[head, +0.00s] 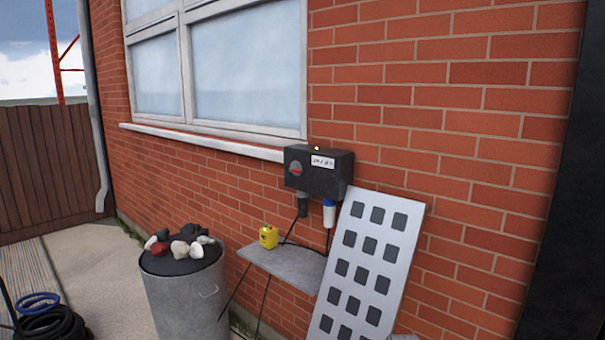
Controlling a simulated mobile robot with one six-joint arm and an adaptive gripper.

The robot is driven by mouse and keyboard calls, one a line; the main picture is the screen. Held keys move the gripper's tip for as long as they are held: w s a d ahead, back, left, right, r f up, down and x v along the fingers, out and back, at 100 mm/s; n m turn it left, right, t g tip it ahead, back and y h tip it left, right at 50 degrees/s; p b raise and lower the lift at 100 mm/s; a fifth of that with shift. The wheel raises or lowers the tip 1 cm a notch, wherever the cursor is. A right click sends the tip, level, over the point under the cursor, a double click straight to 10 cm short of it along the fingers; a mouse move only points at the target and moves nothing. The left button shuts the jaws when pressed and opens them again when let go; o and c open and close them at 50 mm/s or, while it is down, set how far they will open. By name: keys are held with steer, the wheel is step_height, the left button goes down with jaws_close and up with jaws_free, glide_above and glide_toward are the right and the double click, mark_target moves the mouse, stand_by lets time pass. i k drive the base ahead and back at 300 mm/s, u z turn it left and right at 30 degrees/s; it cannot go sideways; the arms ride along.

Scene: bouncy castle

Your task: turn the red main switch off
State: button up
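The red main switch (295,169) is a small round rotary knob on the left-hand front face of a dark grey box (322,183). The box is fixed to the brick wall just below the right end of the window sill. The knob is too small to tell which position it is in. A white label with dark marks is on the box, and a small yellowish light or button sits on its top edge. My gripper is not in view.
Below the box are plugs and cables, and a grey shelf (285,268) bearing a yellow device (268,237). A white panel with dark squares (335,315) leans right of it. A grey bin (180,300) topped with stones stands left. Paving farther left is clear, except coiled hoses (45,322).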

mark_target(294, 169)
steer(key=u, duration=0.1)
steer(key=i, duration=0.95)
steer(key=z, duration=0.1)
